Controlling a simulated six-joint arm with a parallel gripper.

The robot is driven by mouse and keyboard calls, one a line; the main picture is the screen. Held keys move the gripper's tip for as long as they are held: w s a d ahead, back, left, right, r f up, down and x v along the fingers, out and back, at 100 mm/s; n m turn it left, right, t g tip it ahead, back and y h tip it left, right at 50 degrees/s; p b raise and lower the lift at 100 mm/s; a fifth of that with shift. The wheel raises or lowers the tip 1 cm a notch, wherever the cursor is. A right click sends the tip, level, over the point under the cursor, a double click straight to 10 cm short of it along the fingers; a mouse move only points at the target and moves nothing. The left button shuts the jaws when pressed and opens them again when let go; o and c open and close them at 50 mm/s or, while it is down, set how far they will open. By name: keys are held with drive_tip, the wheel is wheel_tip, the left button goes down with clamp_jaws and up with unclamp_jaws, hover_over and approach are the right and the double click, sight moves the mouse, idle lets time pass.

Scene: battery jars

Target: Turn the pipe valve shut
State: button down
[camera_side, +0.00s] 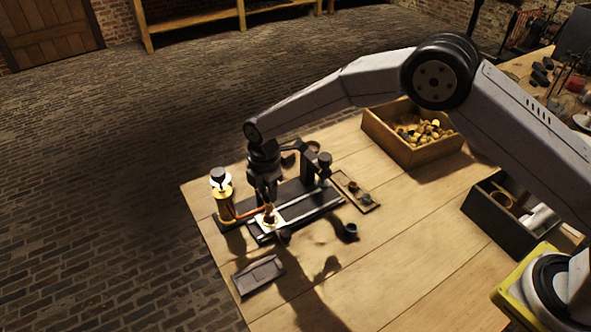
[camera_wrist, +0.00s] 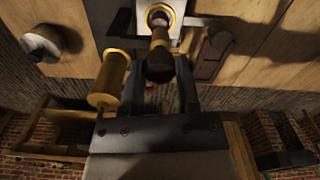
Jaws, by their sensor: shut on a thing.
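The pipe valve (camera_wrist: 159,42) shows in the wrist view as a brass stem with a dark round end, in front of a pale square plate with a brass ring. My gripper (camera_wrist: 158,66) has its two dark fingers on either side of the dark end and is shut on it. In the side view my gripper (camera_side: 267,196) points down over the dark rig, next to the copper pipe (camera_side: 250,212). The fingers and the rig hide most of the valve there. How far the valve is turned cannot be told.
A brass cylinder with a dark top (camera_side: 223,198) stands close left of my gripper. The rig's dark post (camera_side: 324,165) stands to the right. A small grey tray (camera_side: 258,275) lies in front.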

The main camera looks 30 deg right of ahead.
sight(267, 192)
drive_tip(key=shift+c, duration=1.6)
unclamp_jaws()
drive_tip(key=shift+r, duration=0.1)
drive_tip(key=shift+r, duration=3.9)
drive_tip(key=shift+d, duration=0.1)
drive_tip(key=s+d+r+m+t, duration=0.2)
drive_tip(key=s+d+r+m, duration=0.1)
drive_tip(key=s+d+m, duration=1.7)
drive_tip(key=s+d, duration=0.3)
drive_tip(key=s, duration=0.1)
drive_tip(key=shift+d+r+t, duration=0.15)
drive_tip(key=shift+t, duration=0.15)
